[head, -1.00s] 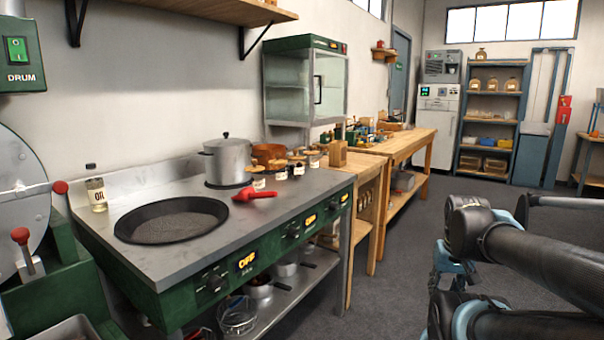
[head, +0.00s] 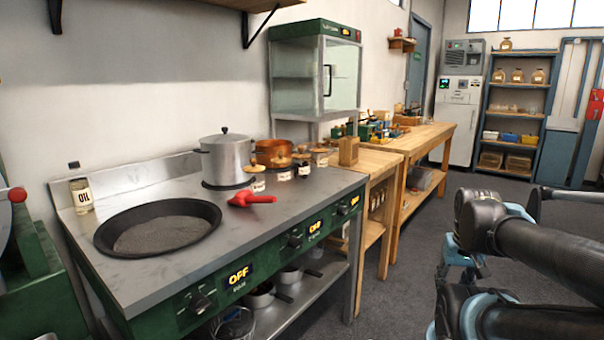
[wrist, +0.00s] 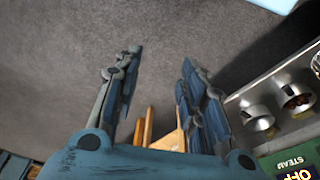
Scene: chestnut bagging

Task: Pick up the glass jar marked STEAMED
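Several small glass jars with wooden lids and pale labels stand at the back of the steel stove top; one jar (head: 258,183) is beside the red-handled item, another jar (head: 285,172) is behind it. More jars (head: 506,43) stand on the far shelf unit. Their labels are too small to read, so I cannot tell which is marked STEAMED. My gripper (wrist: 160,57) is open and empty in the wrist view, with bare grey floor between its fingers. In the head view my arm is at the lower right, apart from the stove and jars.
The stove top (head: 150,272) holds a black pan (head: 113,226), an oil bottle (head: 81,195), a silver pot (head: 226,158), a copper pot (head: 270,152) and a red item (head: 251,199). A wooden bench (head: 425,138) stands beyond.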

